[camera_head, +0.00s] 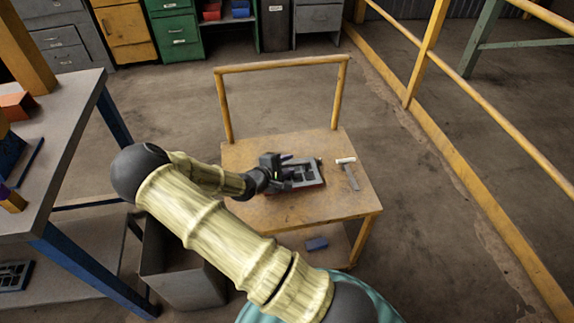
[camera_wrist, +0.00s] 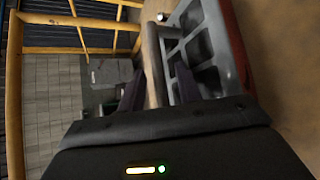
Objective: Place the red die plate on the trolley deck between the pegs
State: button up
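The die plate (camera_head: 303,174) has a grey top with dark square hollows and a red edge. It is at the middle of the trolley deck (camera_head: 270,214); whether it rests there or hangs just above, I cannot tell. In the wrist view the plate (camera_wrist: 205,45) is right of my fingers, its red side at far right. My gripper (camera_head: 282,171) is at the plate's left side. In the wrist view my gripper (camera_wrist: 153,80) has its dark fingers close on both sides of a brownish bar that seems to be the plate's handle. I cannot make out the pegs clearly.
A hammer-like tool (camera_head: 348,173) with a pale head lies on the deck, right of the plate. The trolley's yellow handle (camera_head: 283,64) stands at the far side. A blue block (camera_head: 317,243) is on its lower shelf. A workbench (camera_head: 55,150) and grey bin (camera_head: 185,270) stand left.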

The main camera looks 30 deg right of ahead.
jog(key=shift+a+r, duration=0.2)
jog(key=p+v, duration=0.3)
jog(key=v, duration=0.8)
jog(key=shift+s+a, duration=0.2)
jog(key=shift+a, duration=0.1)
jog(key=shift+r, duration=0.1)
